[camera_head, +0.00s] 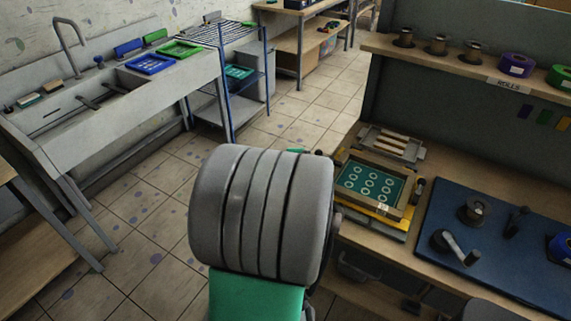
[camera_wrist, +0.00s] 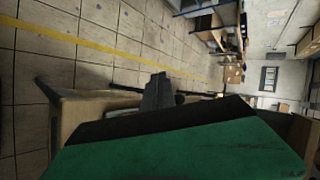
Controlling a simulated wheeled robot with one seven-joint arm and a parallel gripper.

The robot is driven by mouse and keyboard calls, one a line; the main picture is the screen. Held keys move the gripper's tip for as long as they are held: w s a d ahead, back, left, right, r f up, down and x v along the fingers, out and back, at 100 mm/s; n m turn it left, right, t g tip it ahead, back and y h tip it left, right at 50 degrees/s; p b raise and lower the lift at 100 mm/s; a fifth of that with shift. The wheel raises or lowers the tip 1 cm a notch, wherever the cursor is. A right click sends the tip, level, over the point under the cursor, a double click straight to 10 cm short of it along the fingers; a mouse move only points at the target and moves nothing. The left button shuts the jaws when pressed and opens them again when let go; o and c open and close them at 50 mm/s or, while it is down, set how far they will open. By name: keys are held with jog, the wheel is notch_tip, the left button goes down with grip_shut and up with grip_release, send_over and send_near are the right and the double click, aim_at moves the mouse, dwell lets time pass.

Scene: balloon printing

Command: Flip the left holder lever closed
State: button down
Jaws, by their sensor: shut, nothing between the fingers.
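The printing station (camera_head: 400,222) stands on the wooden bench at centre right in the head view. It has a wooden-framed teal screen (camera_head: 352,181) with pale rings. A dark knob-like part (camera_head: 419,184) stands at the frame's right side. The left side is partly hidden by my grey and green arm, and I cannot make out the left holder lever. A small green and dark piece (camera_head: 300,152) shows just past my arm; I cannot tell what it is. In the wrist view my gripper (camera_wrist: 158,92) shows as grey fingers together beyond a green and black body, with nothing visible held.
A blue mat (camera_head: 450,266) with metal tools lies right of the station. A slatted wooden rack (camera_head: 392,145) sits behind the screen. A shelf with spools (camera_head: 465,62) overhangs the bench. A sink (camera_head: 110,95) stands left; tiled floor between is clear.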

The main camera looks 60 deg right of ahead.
jog(key=a+r, duration=0.2)
jog(key=a, duration=0.1)
jog(key=a+r, duration=0.1)
jog(key=shift+w+a+r, duration=0.15)
jog(key=shift+w, duration=0.2)
